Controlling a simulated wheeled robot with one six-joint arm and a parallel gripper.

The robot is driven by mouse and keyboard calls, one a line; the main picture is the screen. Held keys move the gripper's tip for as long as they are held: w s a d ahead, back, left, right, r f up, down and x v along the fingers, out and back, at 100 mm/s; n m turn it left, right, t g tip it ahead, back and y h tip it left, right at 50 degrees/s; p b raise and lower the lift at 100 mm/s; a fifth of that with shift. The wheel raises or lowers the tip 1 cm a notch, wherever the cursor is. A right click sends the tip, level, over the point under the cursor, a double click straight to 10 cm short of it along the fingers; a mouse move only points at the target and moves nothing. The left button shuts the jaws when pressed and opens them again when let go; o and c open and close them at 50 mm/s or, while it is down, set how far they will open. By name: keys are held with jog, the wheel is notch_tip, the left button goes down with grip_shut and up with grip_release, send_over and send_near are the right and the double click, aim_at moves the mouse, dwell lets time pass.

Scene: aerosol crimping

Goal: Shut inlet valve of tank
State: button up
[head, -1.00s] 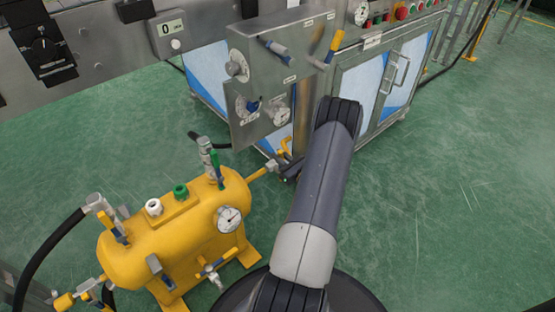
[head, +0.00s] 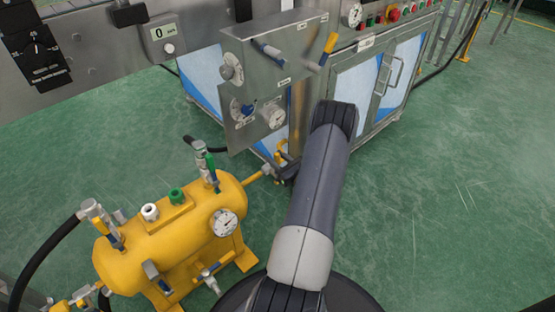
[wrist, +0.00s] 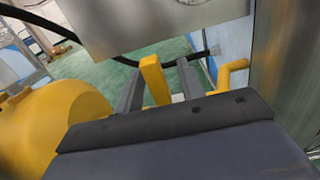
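The yellow tank (head: 165,250) stands on the floor at lower left, and its rounded side shows in the wrist view (wrist: 55,130). It carries a gauge (head: 224,222), a green-handled valve (head: 211,167) and several blue-handled valves. A yellow pipe (head: 257,178) leaves its right end towards a fitting beside my arm. In the wrist view my gripper (wrist: 160,75) is open, with its two grey fingers on either side of an upright yellow lever (wrist: 153,80). A gap shows on the lever's right; contact on its left is unclear. My arm hides much of the gripper in the head view.
A steel panel (head: 270,70) with knobs and levers hangs above the fitting, and its lower part is close ahead in the wrist view (wrist: 150,20). A steel cabinet (head: 375,95) stands behind my arm. A bent yellow pipe (wrist: 232,73) lies right of the fingers. The right floor is clear.

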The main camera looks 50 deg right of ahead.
jog(key=s+a+p, duration=0.1)
jog(key=s+p, duration=0.1)
jog(key=s, duration=0.8)
jog(key=shift+s+a+p, duration=0.15)
jog(key=shift+s+p, duration=0.25)
jog(key=shift+w, duration=0.1)
jog(key=w+b, duration=0.1)
jog(key=w, duration=0.2)
jog(key=w+b, duration=0.1)
jog(key=w, duration=0.3)
jog(key=w+d+b, duration=0.1)
jog(key=w, duration=0.2)
jog(key=shift+w+d, duration=0.1)
jog(key=shift+w, duration=0.3)
jog(key=shift+s, duration=0.1)
